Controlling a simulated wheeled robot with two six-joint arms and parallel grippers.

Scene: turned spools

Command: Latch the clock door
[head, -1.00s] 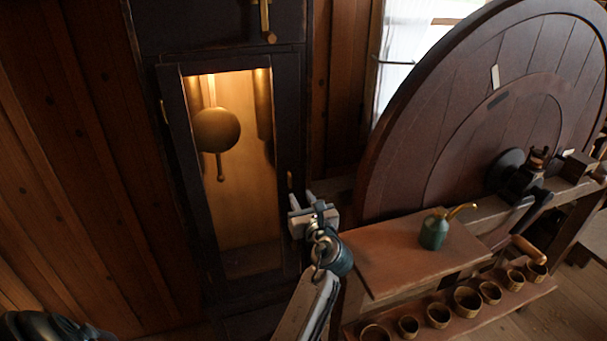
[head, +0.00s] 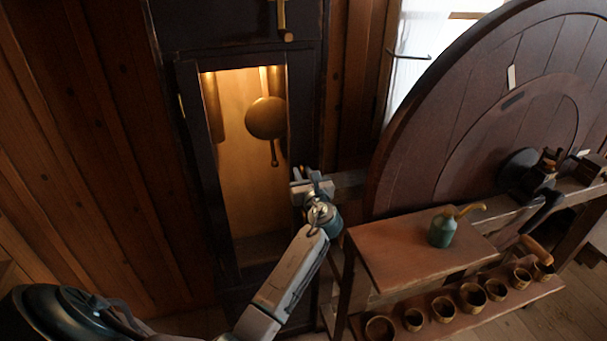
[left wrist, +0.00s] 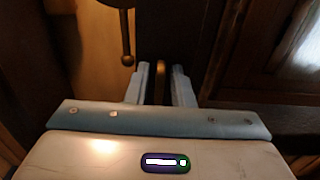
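The tall dark clock stands at centre left, with its narrow glazed door (head: 303,110) looking closed against the case. A round brass pendulum (head: 267,118) hangs behind the lit glass. My left gripper (head: 303,172) is at the right stile of the door. In the left wrist view a small upright brass latch piece (left wrist: 159,80) shows between the two separated fingertips of the left gripper (left wrist: 163,78). The fingers look open around it, with narrow gaps on both sides. In the head view the gripper mostly hides the latch. My right gripper is not in view.
A wooden bench (head: 415,265) stands right of my left arm, with a green oil can (head: 441,230) on it. Several wooden cups (head: 472,297) line a lower shelf. A large wooden wheel (head: 470,130) fills the right. Plank wall (head: 90,150) lies left of the clock.

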